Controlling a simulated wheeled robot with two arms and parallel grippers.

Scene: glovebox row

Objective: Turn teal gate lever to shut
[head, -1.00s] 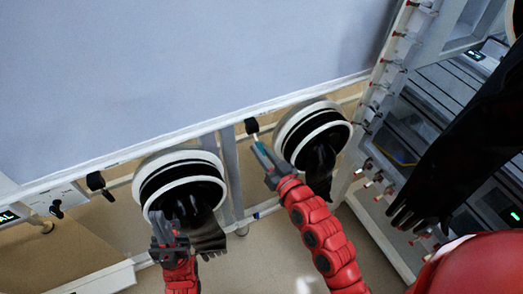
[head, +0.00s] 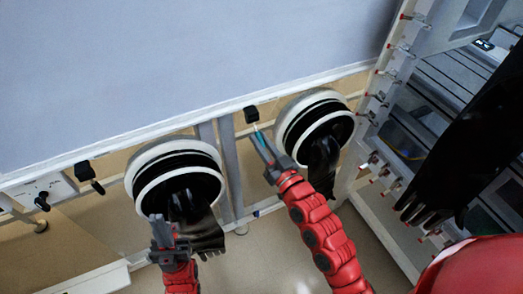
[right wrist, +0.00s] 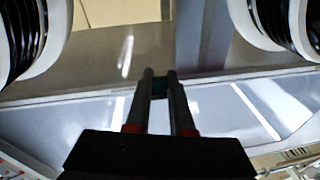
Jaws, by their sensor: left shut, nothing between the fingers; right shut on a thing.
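The teal gate lever (head: 260,137) hangs below a black knob-like mount (head: 251,114) under the panel's lower edge, between two round glove ports. My right gripper (head: 262,146) is shut on the lever, and the fingers hide part of it. In the right wrist view a dark teal piece (right wrist: 160,87) sits between the two fingertips. I cannot tell the lever's exact angle. My left gripper (head: 163,232) is shut and empty, in front of the left glove port (head: 150,158) and its hanging black glove.
The right glove port (head: 340,98) with its black glove is close beside my right gripper. Another black mount (head: 84,170) is at the left. A white frame with red-tipped fittings (head: 380,98) and a large black glove (head: 470,140) stand at the right.

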